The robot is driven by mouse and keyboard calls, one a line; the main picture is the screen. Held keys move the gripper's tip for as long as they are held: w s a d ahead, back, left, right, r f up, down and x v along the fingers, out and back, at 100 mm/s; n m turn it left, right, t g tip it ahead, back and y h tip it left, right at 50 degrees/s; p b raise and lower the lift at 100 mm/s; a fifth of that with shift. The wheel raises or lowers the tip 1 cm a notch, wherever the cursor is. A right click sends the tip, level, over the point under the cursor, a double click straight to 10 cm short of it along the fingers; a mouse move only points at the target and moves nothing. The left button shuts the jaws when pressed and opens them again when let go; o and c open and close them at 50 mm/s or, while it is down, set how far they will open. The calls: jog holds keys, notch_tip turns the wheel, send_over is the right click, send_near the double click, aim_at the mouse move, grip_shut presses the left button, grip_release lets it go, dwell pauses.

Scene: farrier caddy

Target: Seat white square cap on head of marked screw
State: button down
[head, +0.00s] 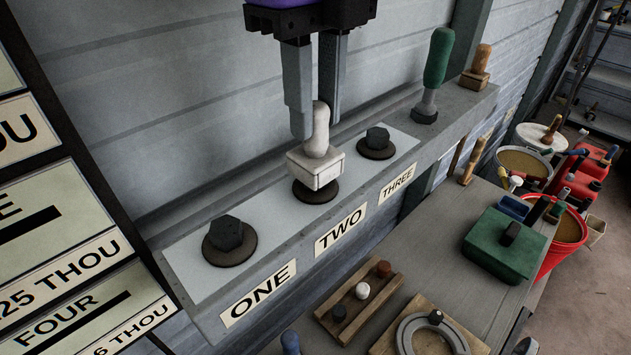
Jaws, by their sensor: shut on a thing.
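The white square cap (315,170) has a rounded upright knob on top. My gripper (312,122) is shut on that knob from above, with the cap upright between its fingers. I cannot tell whether the cap touches or sits on that head. Screw ONE (226,233) and screw THREE (377,137) have bare dark hexagonal heads on round bases. I see no clear mark on any screw.
A green-handled tool (432,75) and a wooden-handled block (476,69) stand farther along the ledge. The wall is close behind. Below are a wooden rack with pegs (360,300), a green box (503,245) and a red bucket (571,230). Label boards (60,215) stand at left.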

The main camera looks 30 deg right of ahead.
jog(key=shift+f+b, duration=0.85)
jog(key=shift+f, duration=0.15)
dwell(0.8)
jog(key=c, duration=1.1)
grip_release()
jog(key=shift+r, duration=3.9)
